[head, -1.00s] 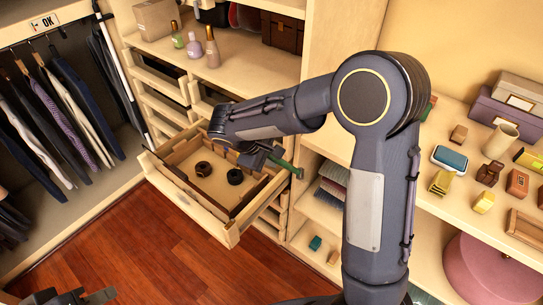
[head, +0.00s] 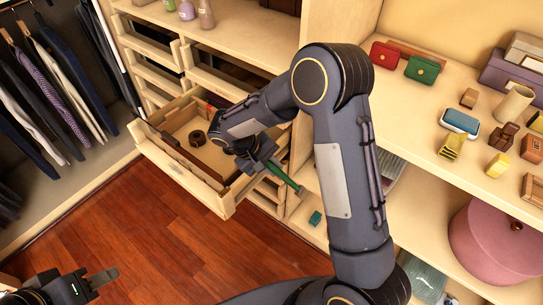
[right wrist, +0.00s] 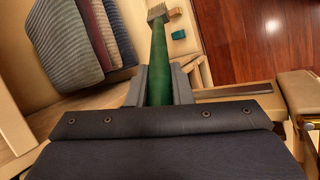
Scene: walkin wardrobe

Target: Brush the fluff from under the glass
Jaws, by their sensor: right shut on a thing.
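A green-handled brush (head: 283,176) is held in my right gripper (head: 262,160), beside the right side of the open drawer (head: 185,172). In the right wrist view, my right gripper (right wrist: 158,88) is shut on the brush's green handle (right wrist: 158,60), with grey bristles at the far end. My left gripper (head: 101,279) is at the lower left over the floor, apart from everything; its finger opening is not clear. I make out no fluff. A pale greenish pane (head: 425,280) shows at the lower right; I cannot tell whether it is the glass.
The drawer holds a brown coil (head: 197,138). Shelves to the right carry a red purse (head: 385,55), a green purse (head: 422,69), several small boxes and a pink round box (head: 492,240). Clothes hang at the left. The wooden floor (head: 170,245) is clear.

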